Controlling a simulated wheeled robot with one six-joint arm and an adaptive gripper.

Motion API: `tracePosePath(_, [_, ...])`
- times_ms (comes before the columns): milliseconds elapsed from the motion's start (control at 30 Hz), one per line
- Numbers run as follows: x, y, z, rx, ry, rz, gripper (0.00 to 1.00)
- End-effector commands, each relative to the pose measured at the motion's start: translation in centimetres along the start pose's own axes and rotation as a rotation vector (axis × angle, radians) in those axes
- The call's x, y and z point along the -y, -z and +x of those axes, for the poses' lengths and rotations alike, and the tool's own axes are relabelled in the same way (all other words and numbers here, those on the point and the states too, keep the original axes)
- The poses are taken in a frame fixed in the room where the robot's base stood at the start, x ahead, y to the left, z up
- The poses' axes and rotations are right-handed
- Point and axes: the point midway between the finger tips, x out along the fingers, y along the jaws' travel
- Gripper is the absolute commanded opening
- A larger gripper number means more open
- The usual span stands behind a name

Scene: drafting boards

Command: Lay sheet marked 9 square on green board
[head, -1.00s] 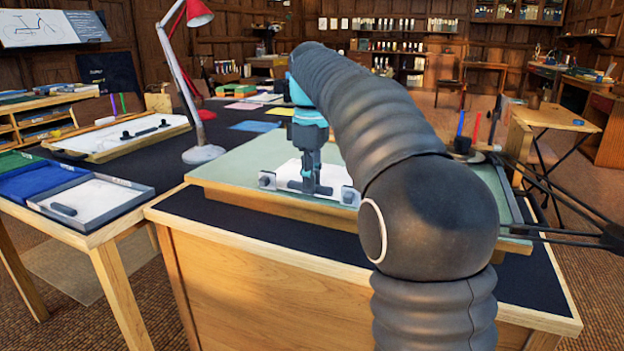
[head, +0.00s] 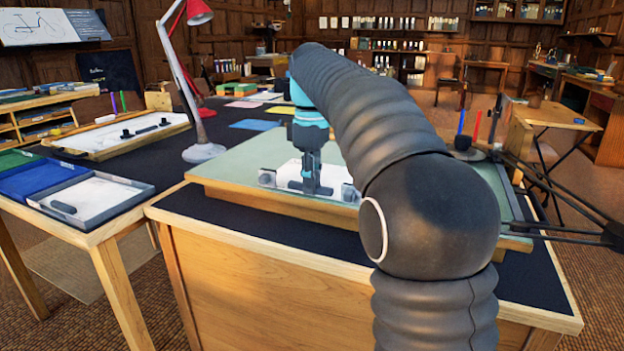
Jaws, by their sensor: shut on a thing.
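The green board (head: 238,168) lies on the near desk, a pale green top with a wooden edge. A white sheet (head: 328,176) with a grey block at each near corner and a dark bar handle (head: 296,186) is at the board's near middle. My gripper (head: 310,188) points down and is shut on the handle. No number can be read on the sheet, so I cannot tell that it is the one marked 9. My arm hides the sheet's far part and much of the board's right side. I cannot tell whether the sheet touches the board.
A red lamp (head: 203,152) stands left of the board. Blue (head: 40,180) and grey (head: 100,198) trays lie on the left table, with a white drawing board (head: 120,137) behind. Upright red and blue pencils (head: 476,124) stand at the right. The board's left part is clear.

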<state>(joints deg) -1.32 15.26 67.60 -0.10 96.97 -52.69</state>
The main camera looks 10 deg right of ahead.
Motion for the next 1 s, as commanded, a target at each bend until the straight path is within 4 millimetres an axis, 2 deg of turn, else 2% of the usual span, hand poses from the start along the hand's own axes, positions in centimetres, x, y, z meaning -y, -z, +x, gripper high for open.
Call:
tracePosePath(67, [0.0,0.0,0.1,0.000,0.000,0.000,0.00])
tracePosePath(100, [0.0,0.0,0.1,0.000,0.000,0.000,0.24])
tracePosePath(200, [0.0,0.0,0.1,0.000,0.001,0.000,0.46])
tracePosePath(567, [0.0,0.0,-0.3,0.000,0.000,0.000,0.46])
tracePosePath(1000, [-0.1,0.1,-5.6,0.000,0.000,0.000,0.46])
